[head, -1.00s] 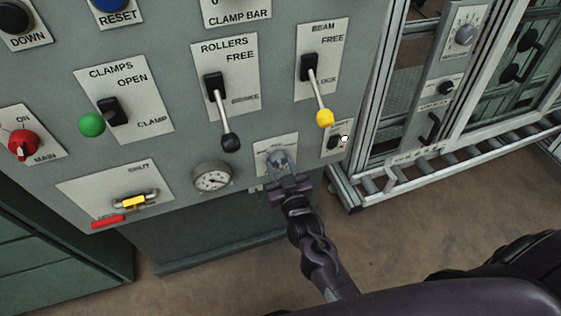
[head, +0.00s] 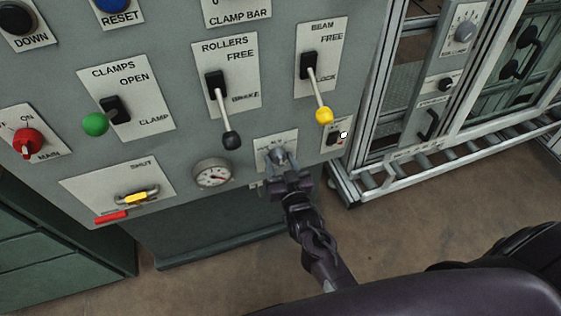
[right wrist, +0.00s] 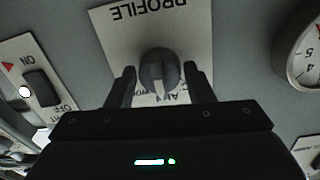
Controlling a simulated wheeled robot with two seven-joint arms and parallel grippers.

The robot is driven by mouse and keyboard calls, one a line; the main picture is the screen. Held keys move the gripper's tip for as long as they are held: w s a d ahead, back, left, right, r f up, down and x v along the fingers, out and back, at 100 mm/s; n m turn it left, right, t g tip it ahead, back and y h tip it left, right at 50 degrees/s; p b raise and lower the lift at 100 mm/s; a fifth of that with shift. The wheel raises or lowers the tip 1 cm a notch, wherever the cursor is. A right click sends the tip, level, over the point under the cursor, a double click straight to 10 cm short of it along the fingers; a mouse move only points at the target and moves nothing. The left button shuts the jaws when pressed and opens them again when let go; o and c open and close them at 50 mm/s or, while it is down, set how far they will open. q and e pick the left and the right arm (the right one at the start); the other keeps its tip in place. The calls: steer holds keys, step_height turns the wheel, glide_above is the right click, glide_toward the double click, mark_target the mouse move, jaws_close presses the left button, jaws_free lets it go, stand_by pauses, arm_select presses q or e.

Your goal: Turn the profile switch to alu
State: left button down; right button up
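The profile switch is a grey rotary knob (head: 281,157) on a white plate (head: 262,145) low on the grey panel. In the right wrist view the knob (right wrist: 158,70) sits below the upside-down word PROFILE, and the lower lettering is partly hidden by the knob and gripper. My right gripper (head: 287,172) is just in front of the knob in the head view. In the right wrist view its two fingers (right wrist: 160,88) stand apart, one on each side of the knob, with a gap visible at each side. My left gripper is in neither view.
A pressure gauge (head: 213,174) is left of the switch. A yellow-tipped lever (head: 319,95) and a small ON/OFF switch (head: 335,137) are at the upper right. A black-tipped lever (head: 226,120) is at the upper left. A roller track (head: 450,148) runs beyond the panel's right edge.

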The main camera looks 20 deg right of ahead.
steer(key=shift+o, duration=1.2)
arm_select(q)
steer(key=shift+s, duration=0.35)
arm_select(e)
steer(key=s, duration=0.7)
steer(key=shift+s+r, duration=0.15)
steer(key=shift+s, duration=0.25)
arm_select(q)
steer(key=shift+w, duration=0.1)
